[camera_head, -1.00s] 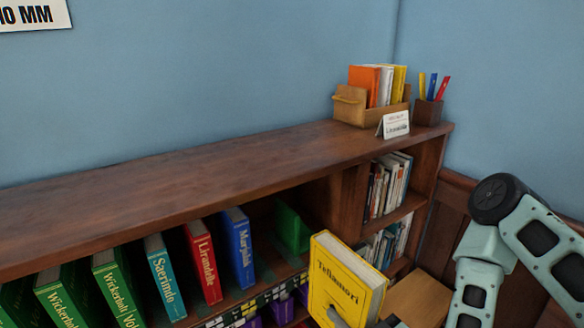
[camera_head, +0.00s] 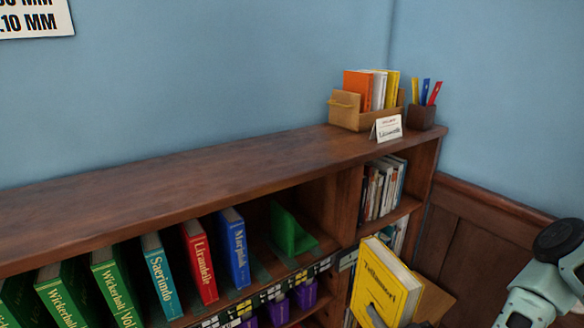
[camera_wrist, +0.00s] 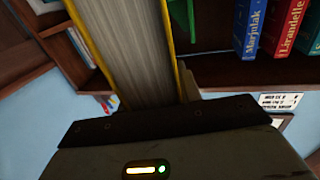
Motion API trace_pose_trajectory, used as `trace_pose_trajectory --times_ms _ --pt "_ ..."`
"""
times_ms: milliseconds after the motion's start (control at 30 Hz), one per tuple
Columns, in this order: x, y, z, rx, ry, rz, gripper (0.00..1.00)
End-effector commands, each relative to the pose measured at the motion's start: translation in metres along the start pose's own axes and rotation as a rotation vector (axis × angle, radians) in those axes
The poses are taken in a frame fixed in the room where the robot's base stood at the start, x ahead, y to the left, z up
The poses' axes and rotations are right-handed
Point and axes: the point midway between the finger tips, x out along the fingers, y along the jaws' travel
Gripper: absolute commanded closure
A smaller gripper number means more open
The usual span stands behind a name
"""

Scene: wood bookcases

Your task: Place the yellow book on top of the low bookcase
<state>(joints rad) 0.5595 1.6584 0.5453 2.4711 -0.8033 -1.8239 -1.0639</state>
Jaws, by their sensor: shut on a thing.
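The yellow book (camera_head: 382,283), titled "Tellamori", is tilted in front of the right part of the low bookcase, below its top. My gripper (camera_head: 375,314) is shut on its lower part; only a grey finger shows against the cover. In the wrist view the book (camera_wrist: 125,45) shows its page edges and yellow covers, rising from my gripper (camera_wrist: 150,108). The low bookcase's top (camera_head: 190,178) is a long brown board, bare over its left and middle.
A wooden box of books (camera_head: 345,112), a small white card (camera_head: 388,128) and a pen cup (camera_head: 421,117) stand at the top's right end. Below are a blue book (camera_head: 233,248), a red book (camera_head: 199,262) and a green bookend (camera_head: 288,232). A wall stands at right.

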Motion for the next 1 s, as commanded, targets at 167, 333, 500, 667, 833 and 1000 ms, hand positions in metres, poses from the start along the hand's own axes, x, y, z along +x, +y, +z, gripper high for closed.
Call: trace_pose_trajectory --times_ms 167,333,500,667,833,1000 --pt "-0.007 0.052 0.02 0.005 0.003 0.137 1.0" --pt "-0.017 0.09 0.035 0.002 0.009 0.243 1.0" --pt "-0.026 0.115 0.045 -0.002 0.014 0.314 1.0" --pt "-0.031 0.125 0.049 -0.006 0.017 0.344 1.0" --pt "-0.031 0.127 0.05 -0.007 0.017 0.349 1.0" --pt "-0.031 0.126 0.05 -0.007 0.016 0.348 1.0"
